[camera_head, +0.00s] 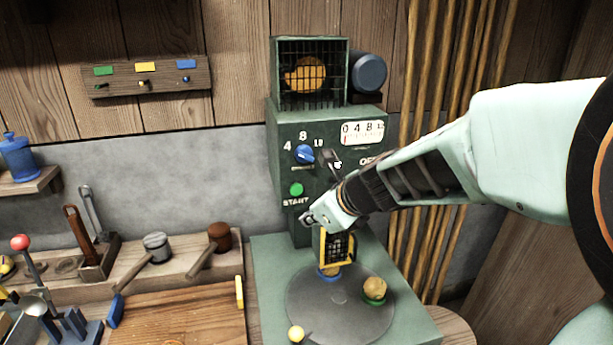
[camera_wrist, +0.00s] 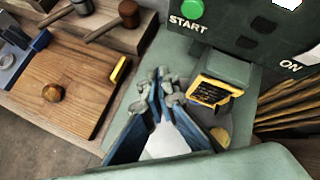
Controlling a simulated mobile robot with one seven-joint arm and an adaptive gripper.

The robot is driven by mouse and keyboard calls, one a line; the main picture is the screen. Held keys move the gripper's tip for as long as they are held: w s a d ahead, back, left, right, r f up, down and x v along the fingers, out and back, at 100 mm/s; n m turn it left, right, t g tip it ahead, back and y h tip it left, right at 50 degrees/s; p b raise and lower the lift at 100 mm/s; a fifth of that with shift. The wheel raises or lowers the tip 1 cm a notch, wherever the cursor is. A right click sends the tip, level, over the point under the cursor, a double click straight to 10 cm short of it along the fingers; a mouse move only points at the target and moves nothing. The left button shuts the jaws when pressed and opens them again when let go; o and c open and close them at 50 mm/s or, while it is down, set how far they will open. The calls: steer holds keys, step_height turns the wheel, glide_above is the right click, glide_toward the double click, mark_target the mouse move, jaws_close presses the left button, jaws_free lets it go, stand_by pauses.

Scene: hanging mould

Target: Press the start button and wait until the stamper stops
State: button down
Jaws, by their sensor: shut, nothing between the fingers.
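The green start button (camera_head: 296,189) is on the front of the green stamper machine (camera_head: 285,135), above the word START. It also shows at the top of the wrist view (camera_wrist: 192,9). My gripper (camera_head: 308,219) is shut and empty, just below and a little right of the button in the head view, apart from it. In the wrist view its fingertips (camera_wrist: 165,78) meet below the button. The yellow-edged stamper head (camera_head: 337,247) is above the round plate (camera_head: 340,300). A blue knob (camera_head: 304,154) sits among the numbers 4, 8 and 10 or similar.
A gauge (camera_head: 362,132) and a caged orange part (camera_head: 305,74) are higher on the machine. My arm hides part of the panel's right side. Mallets (camera_head: 156,247) and a wooden board (camera_head: 180,310) lie to the left.

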mark_target(296, 190)
steer(key=shift+w+f, duration=0.1)
steer(key=shift+w, duration=0.15)
steer(key=w+a+p, duration=0.2)
steer(key=w, duration=0.6)
steer(key=shift+a, duration=0.15)
stand_by(0.3)
steer(key=shift+w, duration=0.2)
stand_by(1.1)
steer(key=shift+w+a, duration=0.1)
steer(key=shift+w, duration=0.25)
